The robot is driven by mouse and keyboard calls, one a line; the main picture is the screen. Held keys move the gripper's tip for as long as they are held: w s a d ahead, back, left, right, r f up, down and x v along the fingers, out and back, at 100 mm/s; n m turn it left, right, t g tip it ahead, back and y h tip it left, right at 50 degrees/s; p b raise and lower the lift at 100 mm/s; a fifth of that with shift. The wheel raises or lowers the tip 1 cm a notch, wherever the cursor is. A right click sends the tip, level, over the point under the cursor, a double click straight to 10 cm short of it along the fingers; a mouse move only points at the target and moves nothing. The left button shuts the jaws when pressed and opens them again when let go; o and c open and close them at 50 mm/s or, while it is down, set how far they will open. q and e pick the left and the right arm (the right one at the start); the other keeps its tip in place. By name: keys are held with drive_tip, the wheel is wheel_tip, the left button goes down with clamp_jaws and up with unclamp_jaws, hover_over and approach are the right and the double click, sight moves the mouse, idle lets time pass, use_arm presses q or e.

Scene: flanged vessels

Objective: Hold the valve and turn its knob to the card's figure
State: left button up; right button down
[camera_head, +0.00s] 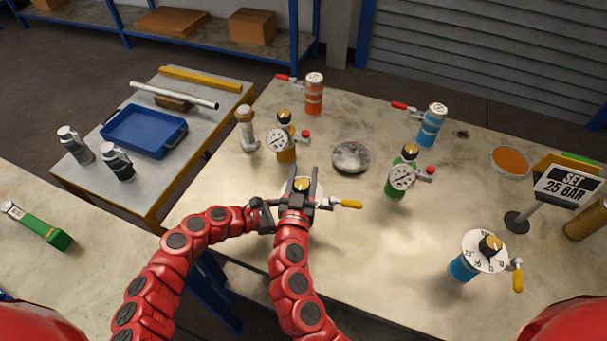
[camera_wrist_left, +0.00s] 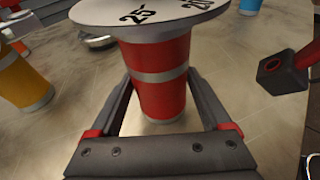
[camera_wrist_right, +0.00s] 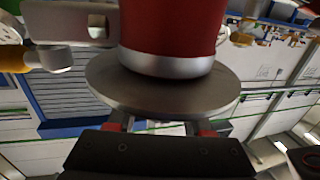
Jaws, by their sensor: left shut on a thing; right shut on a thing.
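The valve has a red body (camera_wrist_left: 163,98) with silver bands, upright under a pale dial plate (camera_wrist_left: 140,12) with 25 and 20 visible in the left wrist view. My left gripper (camera_wrist_left: 160,80) is shut around this body. My right gripper (camera_head: 304,178) is above the dial, shut on the gold-topped knob (camera_head: 301,185). The right wrist view shows the plate's underside (camera_wrist_right: 165,90) hiding the knob and fingertips. The knob's pointer cannot be read. A yellow-handled lever (camera_head: 346,204) sticks out right. The card (camera_head: 567,186) reads SET 25 BAR on a stand.
A blue valve (camera_head: 463,267) with a dial and knob stands front right. Gauge-topped orange (camera_head: 286,150) and green (camera_head: 397,188) vessels stand behind, with a round metal disc (camera_head: 351,157) between them. A side table with a blue tray (camera_head: 143,132) is at left.

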drive_tip(key=m+h, duration=0.1)
drive_tip(key=h, duration=0.1)
drive_tip(key=m+g+h, duration=0.1)
drive_tip(key=m+h, duration=0.1)
drive_tip(key=shift+s+d+h, duration=0.1)
drive_tip(key=shift+d+h, duration=0.1)
drive_tip(key=shift+h, duration=0.1)
drive_tip(key=shift+s+d+m+g+h, duration=0.1)
drive_tip(key=shift+d+m+g+h, duration=0.15)
drive_tip(key=shift+m+g+h, duration=0.35)
drive_tip(key=shift+f, duration=0.1)
drive_tip(key=shift+c, duration=1.5)
unclamp_jaws()
drive_tip(key=v, duration=1.2)
